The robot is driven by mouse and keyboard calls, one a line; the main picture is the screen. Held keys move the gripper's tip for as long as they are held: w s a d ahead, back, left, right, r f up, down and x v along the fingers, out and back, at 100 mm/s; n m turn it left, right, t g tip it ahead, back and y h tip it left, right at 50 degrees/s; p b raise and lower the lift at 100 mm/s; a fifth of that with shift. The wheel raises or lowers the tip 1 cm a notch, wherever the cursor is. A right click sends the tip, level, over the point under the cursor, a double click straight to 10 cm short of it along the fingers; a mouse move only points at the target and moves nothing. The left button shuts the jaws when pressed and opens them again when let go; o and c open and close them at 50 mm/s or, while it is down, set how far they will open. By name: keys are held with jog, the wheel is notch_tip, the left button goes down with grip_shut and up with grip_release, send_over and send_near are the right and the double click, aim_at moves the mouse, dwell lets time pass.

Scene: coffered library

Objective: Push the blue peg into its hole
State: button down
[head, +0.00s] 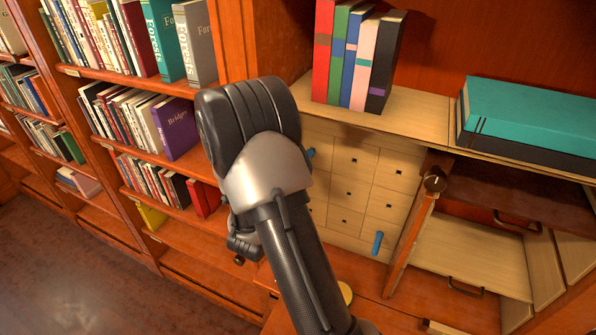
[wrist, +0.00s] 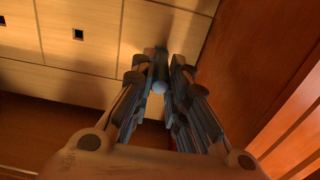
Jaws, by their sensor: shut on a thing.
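In the wrist view my gripper (wrist: 160,85) is shut on a blue peg (wrist: 160,87). The peg's rounded end faces the camera, and its far end points at the pale wooden drawer front. I cannot tell whether its tip is in a hole. Small dark square holes (wrist: 78,34) show in the drawer fronts to the left.
An open wooden door (head: 408,235) with a round knob (head: 434,184) juts out at right. Bookshelves fill the left. A reddish wood wall (wrist: 255,70) stands close right of my gripper.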

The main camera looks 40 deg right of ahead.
jog(key=shift+w+d, duration=0.25)
jog(key=shift+d, duration=0.35)
jog(key=c, duration=1.5)
grip_release()
jog(key=v, duration=1.2)
